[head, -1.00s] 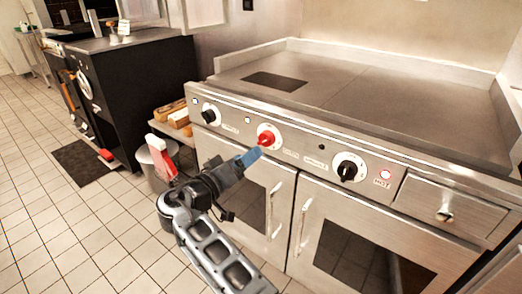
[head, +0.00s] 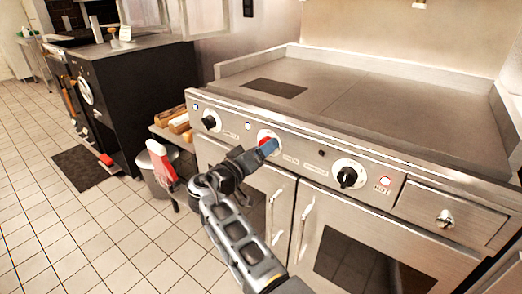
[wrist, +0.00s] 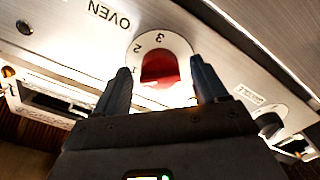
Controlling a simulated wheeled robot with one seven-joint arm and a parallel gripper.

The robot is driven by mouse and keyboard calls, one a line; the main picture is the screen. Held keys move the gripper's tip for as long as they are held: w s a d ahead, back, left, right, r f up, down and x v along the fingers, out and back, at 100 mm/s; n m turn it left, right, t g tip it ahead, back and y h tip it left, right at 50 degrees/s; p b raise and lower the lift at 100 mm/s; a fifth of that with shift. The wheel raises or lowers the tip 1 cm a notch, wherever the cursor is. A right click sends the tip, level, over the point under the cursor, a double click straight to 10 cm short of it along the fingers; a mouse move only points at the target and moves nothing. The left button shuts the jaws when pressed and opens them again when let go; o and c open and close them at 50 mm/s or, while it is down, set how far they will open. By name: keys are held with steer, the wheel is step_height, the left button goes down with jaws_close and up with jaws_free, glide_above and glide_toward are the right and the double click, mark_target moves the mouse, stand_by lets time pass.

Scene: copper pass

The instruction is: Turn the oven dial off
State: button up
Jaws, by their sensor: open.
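The oven dial is a red knob (wrist: 160,70) on a white round plate with numbers, below the word OVEN in the wrist view. In the head view its white plate (head: 263,136) shows on the stove's front panel, and my gripper covers most of the red knob. My gripper (head: 270,147) is in front of the dial. In the wrist view its two blue-grey fingers (wrist: 163,88) are apart, one on each side of the red knob. I cannot tell whether they touch it.
Black knobs sit on the panel to the left (head: 209,121) and right (head: 347,176) of the dial. A lit red lamp (head: 386,181) is beside a label reading HOT. The flat griddle top (head: 370,100) is bare. A bin (head: 150,172) stands at the left on the tiled floor.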

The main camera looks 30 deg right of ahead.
steer(key=c, duration=1)
steer(key=shift+c, duration=0.2)
steer(key=shift+n, duration=0.3)
steer(key=shift+r+n+p, duration=0.1)
steer(key=shift+n+p, duration=1.45)
steer(key=shift+n, duration=3.05)
steer(key=o, duration=1)
steer(key=shift+o, duration=0.2)
